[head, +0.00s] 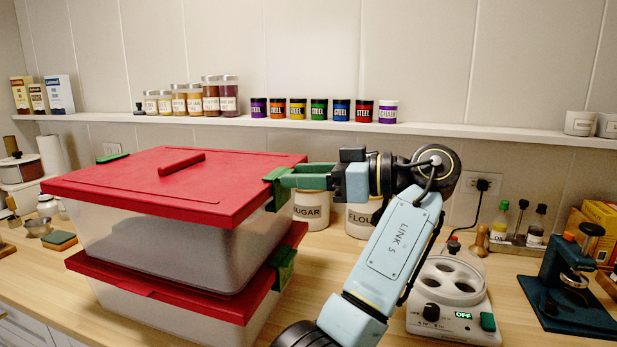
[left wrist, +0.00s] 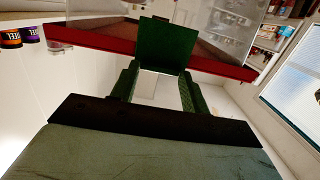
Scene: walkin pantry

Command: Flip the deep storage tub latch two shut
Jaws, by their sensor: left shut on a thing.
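A clear deep tub (head: 185,250) with a red lid (head: 130,185) stands on top of another red-lidded tub. A green latch (head: 271,196) sits at the lid's right edge, and a second green latch (head: 112,157) shows at its far left edge. My left gripper (head: 284,179), with green fingers, reaches in from the right and is shut on the right-edge latch. In the left wrist view, the latch (left wrist: 167,45) is a flat green plate at the red rim, between the two fingertips (left wrist: 159,78). My right gripper is not in view.
The lower tub's red lid (head: 150,286) has its own green latch (head: 283,268) just below. Sugar (head: 310,210) and flour canisters stand behind my left gripper. A white appliance with round wells (head: 450,290) stands to the right. A shelf of jars runs along the wall.

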